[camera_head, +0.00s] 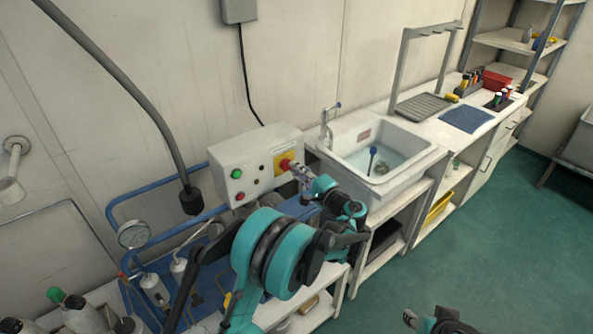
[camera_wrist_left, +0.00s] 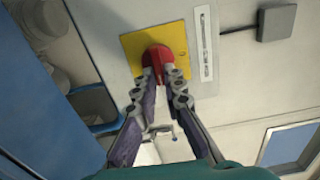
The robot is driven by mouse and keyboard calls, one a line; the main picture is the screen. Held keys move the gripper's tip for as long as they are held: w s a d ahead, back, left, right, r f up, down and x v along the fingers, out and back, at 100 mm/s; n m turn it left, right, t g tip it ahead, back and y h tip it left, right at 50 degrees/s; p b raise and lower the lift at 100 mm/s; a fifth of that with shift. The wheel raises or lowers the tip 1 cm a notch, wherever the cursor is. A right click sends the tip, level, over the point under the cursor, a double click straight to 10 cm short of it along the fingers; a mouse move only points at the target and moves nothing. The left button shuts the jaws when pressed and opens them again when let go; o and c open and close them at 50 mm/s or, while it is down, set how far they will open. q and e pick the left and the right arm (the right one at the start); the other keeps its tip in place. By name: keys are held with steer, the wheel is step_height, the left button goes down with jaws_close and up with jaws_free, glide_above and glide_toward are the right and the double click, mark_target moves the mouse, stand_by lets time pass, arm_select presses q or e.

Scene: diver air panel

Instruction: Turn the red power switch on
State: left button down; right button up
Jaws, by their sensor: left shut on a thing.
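The red power switch (camera_head: 285,163) is a red knob on a yellow plate (camera_head: 279,156) at the right of the white control box (camera_head: 226,157). In the left wrist view the red switch (camera_wrist_left: 164,57) stands out from the yellow plate (camera_wrist_left: 131,46). My left gripper (camera_head: 294,168) reaches it from the front right. In the wrist view its two fingertips (camera_wrist_left: 163,78) are shut on the knob, one on each side. The fingertips hide part of the knob. My right gripper (camera_head: 412,319) shows only partly at the bottom edge, away from the box.
The box also carries a green button (camera_head: 236,173) and a red button (camera_head: 239,196). A black hose (camera_head: 135,90) hangs left of it. A pressure gauge (camera_head: 133,235) and blue pipes are at lower left. A sink (camera_head: 385,150) stands right of the box.

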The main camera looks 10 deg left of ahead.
arm_select(q)
steer(key=c, duration=1.6)
jaws_free()
steer(key=v, duration=1.2)
